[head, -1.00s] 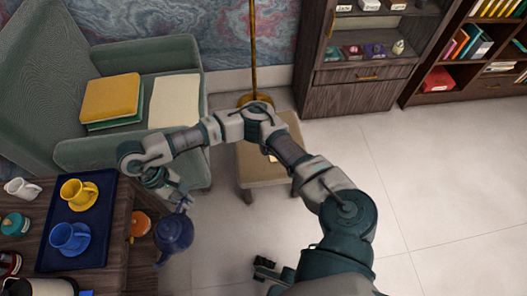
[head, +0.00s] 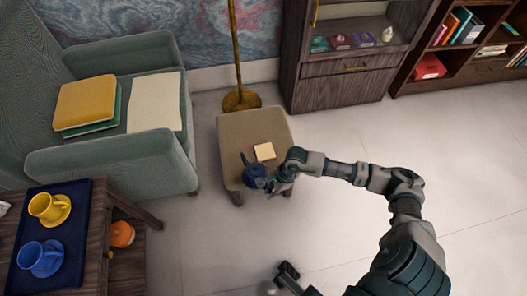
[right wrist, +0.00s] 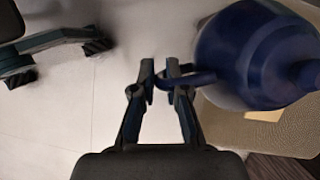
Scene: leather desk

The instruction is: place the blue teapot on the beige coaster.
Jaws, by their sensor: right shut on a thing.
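The blue teapot (head: 254,174) hangs over the front part of a beige-topped stool. My right gripper (head: 272,186) is shut on its handle; the right wrist view shows the fingertips (right wrist: 166,76) closed on the handle and the teapot body (right wrist: 250,55) to their right. The beige coaster (head: 264,151) is a small pale square on the stool, just behind and right of the teapot; part of it shows below the teapot in the right wrist view (right wrist: 264,115). A dark part at the lower edge, seemingly my left gripper (head: 288,272), is low over the floor; its jaws are unclear.
The stool (head: 238,128) has bare room around the coaster. At left, a wooden table holds a blue tray (head: 72,207) with a yellow cup (head: 45,207) and a blue cup (head: 37,258). A green armchair (head: 115,163) and a brass lamp pole (head: 236,55) stand behind.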

